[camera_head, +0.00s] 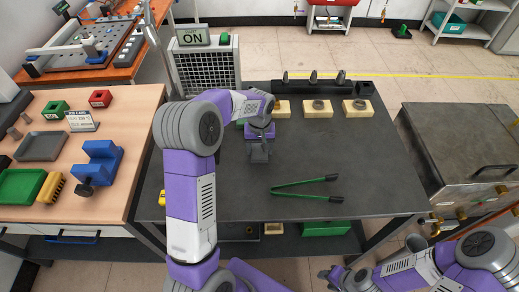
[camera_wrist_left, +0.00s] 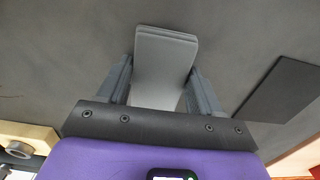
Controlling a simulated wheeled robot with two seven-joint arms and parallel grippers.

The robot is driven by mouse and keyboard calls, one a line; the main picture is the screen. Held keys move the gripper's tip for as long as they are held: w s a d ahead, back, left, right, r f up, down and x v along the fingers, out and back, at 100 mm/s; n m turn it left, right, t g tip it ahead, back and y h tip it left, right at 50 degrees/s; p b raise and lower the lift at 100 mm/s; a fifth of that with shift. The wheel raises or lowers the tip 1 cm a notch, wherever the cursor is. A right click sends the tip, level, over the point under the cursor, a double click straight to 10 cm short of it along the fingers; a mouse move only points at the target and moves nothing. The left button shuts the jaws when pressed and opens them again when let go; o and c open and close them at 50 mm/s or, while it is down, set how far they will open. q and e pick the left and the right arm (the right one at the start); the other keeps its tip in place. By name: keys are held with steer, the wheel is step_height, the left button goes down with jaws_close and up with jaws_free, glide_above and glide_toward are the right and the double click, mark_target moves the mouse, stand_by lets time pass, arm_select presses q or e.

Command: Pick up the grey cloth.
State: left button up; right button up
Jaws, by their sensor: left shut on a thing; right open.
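The grey cloth (camera_wrist_left: 165,60) shows in the left wrist view as a folded light-grey piece with layered edges. It sits between the two fingers of my left gripper (camera_head: 258,156), which is shut on it. In the head view this gripper points down over the dark grey workbench (camera_head: 360,190), and the cloth is hard to tell apart from the fingers. I cannot tell whether the cloth touches the bench. My right gripper (camera_head: 334,278) is open and empty at the bottom of the head view, in front of the bench's front edge.
Green-handled tongs (camera_head: 305,184) lie right of my left gripper. Yellow blocks with rings (camera_head: 318,108) line the bench's back. A wooden table (camera_head: 100,160) with trays and a blue vise (camera_head: 100,160) stands left. A metal cabinet (camera_head: 455,140) stands right. The bench's front right is clear.

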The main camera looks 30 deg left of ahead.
mark_target(260, 149)
arm_select(q)
step_height(260, 149, up, 10)
steer(key=p, duration=0.2)
steer(key=shift+p, duration=0.3)
